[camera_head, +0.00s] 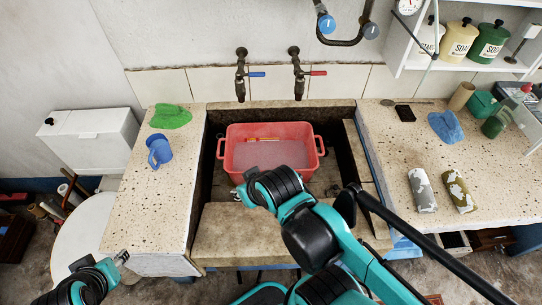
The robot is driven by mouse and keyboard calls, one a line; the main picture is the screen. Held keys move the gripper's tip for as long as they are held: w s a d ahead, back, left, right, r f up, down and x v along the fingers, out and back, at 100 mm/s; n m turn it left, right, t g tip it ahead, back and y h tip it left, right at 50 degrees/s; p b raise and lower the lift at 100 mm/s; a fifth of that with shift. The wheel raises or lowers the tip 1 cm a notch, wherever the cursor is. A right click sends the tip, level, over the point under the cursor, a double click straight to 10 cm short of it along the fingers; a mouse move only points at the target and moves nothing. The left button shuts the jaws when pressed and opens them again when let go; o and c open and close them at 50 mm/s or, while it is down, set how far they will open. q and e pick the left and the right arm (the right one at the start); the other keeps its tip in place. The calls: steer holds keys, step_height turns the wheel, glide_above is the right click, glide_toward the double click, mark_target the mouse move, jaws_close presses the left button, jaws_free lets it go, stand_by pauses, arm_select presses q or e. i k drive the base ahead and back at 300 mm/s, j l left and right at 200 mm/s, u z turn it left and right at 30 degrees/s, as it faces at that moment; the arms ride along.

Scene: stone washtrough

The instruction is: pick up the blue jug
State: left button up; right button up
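The blue jug (159,151) stands on the left stone counter, just below a green cloth. My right gripper (238,193) is over the front edge of the washtrough, just below the red tub, to the right of the jug. Its fingers are small and partly hidden by its wrist.
A red tub (232,152) sits in the stone washtrough (238,235). A green cloth (170,116) lies behind the jug. Two taps (240,75) rise behind the trough. The right counter (388,150) holds two patterned cans, a blue cloth (445,126) and bottles. The left counter's front is clear.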

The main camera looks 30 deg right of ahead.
mark_target(158, 154)
steer(key=j+u, duration=0.55)
steer(key=i+u, duration=0.2)
steer(key=u, duration=0.3)
